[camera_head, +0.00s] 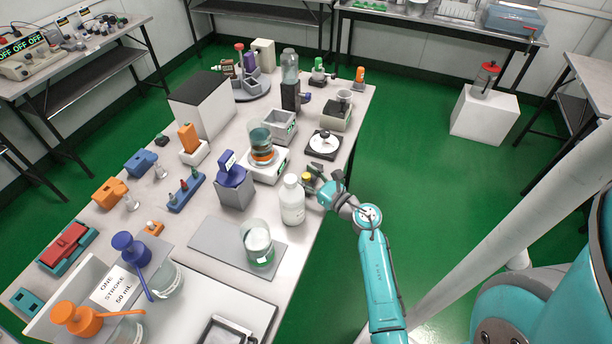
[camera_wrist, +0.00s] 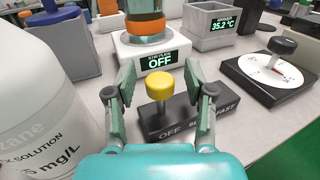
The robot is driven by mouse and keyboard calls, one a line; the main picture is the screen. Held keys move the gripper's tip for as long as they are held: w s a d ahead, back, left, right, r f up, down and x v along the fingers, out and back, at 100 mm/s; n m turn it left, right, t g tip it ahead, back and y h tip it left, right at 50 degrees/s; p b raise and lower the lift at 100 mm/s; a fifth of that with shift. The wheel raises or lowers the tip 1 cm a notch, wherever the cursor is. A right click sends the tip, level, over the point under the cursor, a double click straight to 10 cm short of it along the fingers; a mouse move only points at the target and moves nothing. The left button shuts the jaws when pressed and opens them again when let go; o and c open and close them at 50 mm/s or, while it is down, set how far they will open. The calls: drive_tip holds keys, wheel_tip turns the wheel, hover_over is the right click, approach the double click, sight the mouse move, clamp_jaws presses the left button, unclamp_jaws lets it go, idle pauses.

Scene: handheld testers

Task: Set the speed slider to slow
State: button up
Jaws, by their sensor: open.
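The speed slider is a black block (camera_wrist: 205,118) with a yellow knob (camera_wrist: 160,88) at its left part, toward the OFF label; the SLOW label is partly hidden by my right finger, and FAST is at the right. The knob also shows in the head view (camera_head: 307,177). My gripper (camera_wrist: 159,78) is open, with one finger on each side of the knob; I cannot tell whether either touches it. In the head view my gripper (camera_head: 318,182) is at the table's right edge. The stirrer (camera_wrist: 150,50) behind the slider displays OFF and carries a glass vessel (camera_head: 262,145).
A large white bottle (camera_wrist: 40,105) stands close left of my gripper. A dial plate with a dark knob (camera_wrist: 275,72) lies to the right, and a grey bath (camera_wrist: 212,24) reading 35.2 °C stands behind.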

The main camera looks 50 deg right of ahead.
clamp_jaws()
drive_tip(key=shift+w+d, duration=0.3)
drive_tip(key=shift+d, duration=0.65)
drive_tip(key=shift+w+d, duration=0.3)
drive_tip(key=shift+d, duration=0.65)
unclamp_jaws()
